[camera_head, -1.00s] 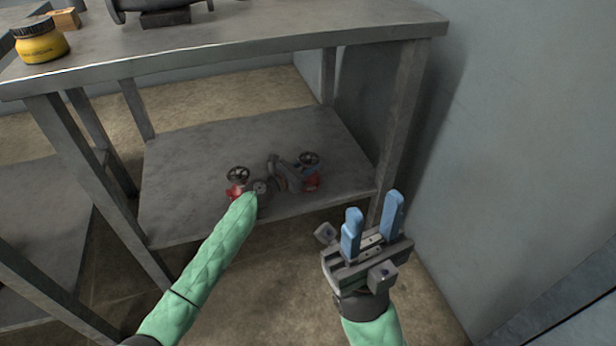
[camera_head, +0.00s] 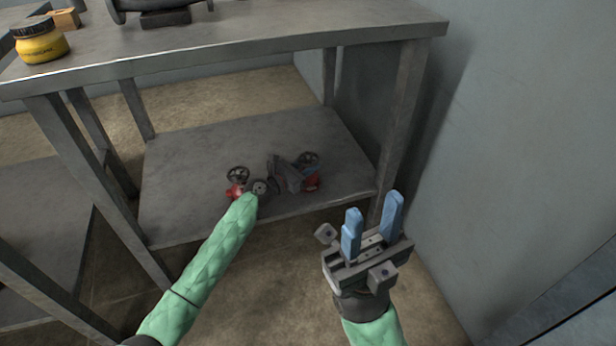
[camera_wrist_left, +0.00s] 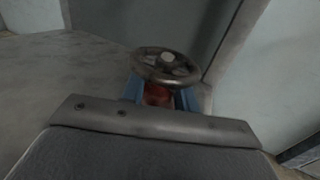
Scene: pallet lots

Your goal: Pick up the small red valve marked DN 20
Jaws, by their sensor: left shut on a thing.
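Two small red valves with dark handwheels are on the lower shelf (camera_head: 190,170). My left gripper (camera_head: 308,172) reaches in over the shelf and is shut on the right-hand red valve (camera_head: 313,183). In the left wrist view, that valve's handwheel (camera_wrist_left: 167,65) stands above the blue fingers, with its red body (camera_wrist_left: 157,95) between them. The other red valve (camera_head: 236,190) is to the left, beside my left wrist and partly hidden by it. I cannot read a DN marking on either. My right gripper (camera_head: 373,203) is open and empty in front of the shelf.
The table top (camera_head: 250,45) lies above the shelf, with a yellow jar (camera_head: 40,45) and a dark grey fitting (camera_head: 160,8) on it. A table leg (camera_head: 400,120) stands just right of the held valve. A wall (camera_head: 530,130) is further right.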

